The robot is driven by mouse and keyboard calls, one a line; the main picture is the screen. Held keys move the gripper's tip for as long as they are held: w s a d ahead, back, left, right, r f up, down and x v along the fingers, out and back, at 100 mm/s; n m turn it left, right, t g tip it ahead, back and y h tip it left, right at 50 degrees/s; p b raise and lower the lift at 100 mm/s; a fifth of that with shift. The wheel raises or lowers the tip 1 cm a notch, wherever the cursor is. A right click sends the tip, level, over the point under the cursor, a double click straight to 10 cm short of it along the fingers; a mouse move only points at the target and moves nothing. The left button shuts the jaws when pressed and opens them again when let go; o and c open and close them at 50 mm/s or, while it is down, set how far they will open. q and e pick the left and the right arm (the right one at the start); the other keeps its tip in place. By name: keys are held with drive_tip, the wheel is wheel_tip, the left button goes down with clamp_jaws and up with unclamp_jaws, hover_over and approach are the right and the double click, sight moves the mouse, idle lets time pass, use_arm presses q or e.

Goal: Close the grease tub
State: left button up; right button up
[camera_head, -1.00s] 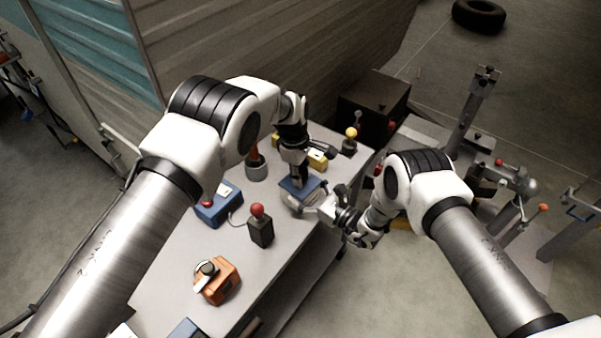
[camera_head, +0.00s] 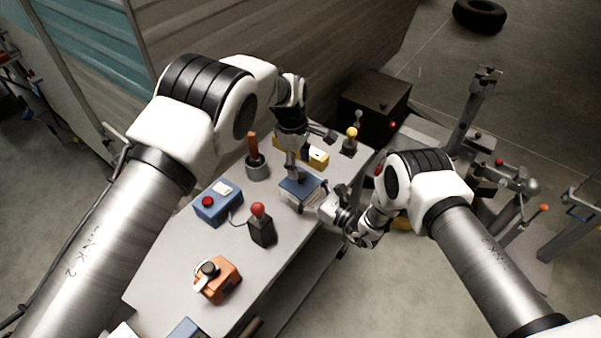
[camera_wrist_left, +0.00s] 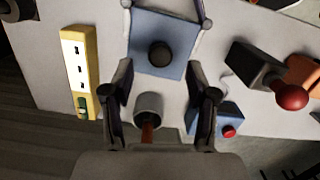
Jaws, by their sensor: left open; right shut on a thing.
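The grease tub (camera_head: 311,203) is a low pale tub near the table's right edge. Its square blue lid (camera_head: 298,188) lies flat over the top; in the left wrist view the lid (camera_wrist_left: 148,66) shows a dark round knob (camera_wrist_left: 160,53). Whether the lid is fully seated cannot be told. My left gripper (camera_head: 295,173) is open above the lid, its fingers apart in the left wrist view (camera_wrist_left: 160,82) and holding nothing. My right gripper (camera_head: 326,209) is shut on the tub's side from the right.
A yellow block (camera_head: 318,157), a grey cup with a brown handle (camera_head: 256,171), a blue box with a red button (camera_head: 217,203), a red-knobbed lever (camera_head: 261,229) and an orange device (camera_head: 217,281) stand around. The table's front middle (camera_head: 265,275) is bare.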

use_arm(q)
wheel_tip(320, 180, up, 7)
drive_tip(key=shift+w+a, duration=0.2)
drive_tip(key=shift+a, duration=0.2)
use_arm(e)
drive_tip(key=o, duration=1.4)
drive_tip(key=shift+o, duration=0.2)
drive_tip(key=v, duration=1.2)
